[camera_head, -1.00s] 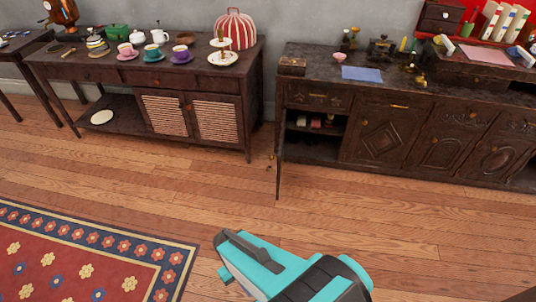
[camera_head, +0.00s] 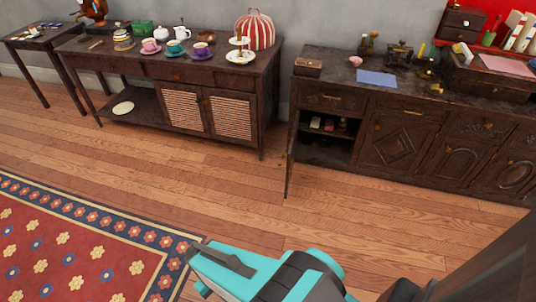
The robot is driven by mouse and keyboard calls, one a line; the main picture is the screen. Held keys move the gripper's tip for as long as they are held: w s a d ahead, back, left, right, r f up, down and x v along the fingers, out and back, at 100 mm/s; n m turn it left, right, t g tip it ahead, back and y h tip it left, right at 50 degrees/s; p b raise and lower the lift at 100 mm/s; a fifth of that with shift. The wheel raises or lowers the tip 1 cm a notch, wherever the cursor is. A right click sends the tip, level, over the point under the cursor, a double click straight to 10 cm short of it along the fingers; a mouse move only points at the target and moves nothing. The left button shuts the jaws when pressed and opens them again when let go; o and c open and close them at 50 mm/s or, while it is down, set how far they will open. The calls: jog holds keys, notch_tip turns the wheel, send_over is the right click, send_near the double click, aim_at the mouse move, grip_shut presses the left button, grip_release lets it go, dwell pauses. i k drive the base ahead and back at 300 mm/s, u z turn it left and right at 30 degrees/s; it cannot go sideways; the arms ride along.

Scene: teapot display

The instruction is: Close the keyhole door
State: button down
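The dark wooden cabinet (camera_head: 400,147) stands against the wall at right. Its leftmost door (camera_head: 291,160) hangs open and points out towards me, seen nearly edge-on. A small brass piece (camera_head: 281,160) shows beside the door's outer edge; whether it is a key or knob is too small to tell. The opened compartment (camera_head: 325,148) shows a shelf with several small items. My gripper (camera_head: 208,268), teal and grey, is at the bottom centre, nearer to me than the door and apart from it. Its fingertips are not clear, so its opening cannot be told.
A sideboard (camera_head: 185,72) with cups, teapots and a striped dome stands left of the cabinet. A blue-bordered red rug (camera_head: 90,240) covers the lower left floor. Bare wooden floor (camera_head: 370,215) lies clear before the cabinet. My dark arm link fills the lower right.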

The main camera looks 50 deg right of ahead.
aim_at(290, 156)
jog(key=u, duration=0.1)
jog(key=i, duration=1)
jog(key=u, duration=0.1)
jog(key=k, duration=0.95)
jog(key=z, duration=0.2)
jog(key=i, duration=0.5)
jog(key=u, duration=0.05)
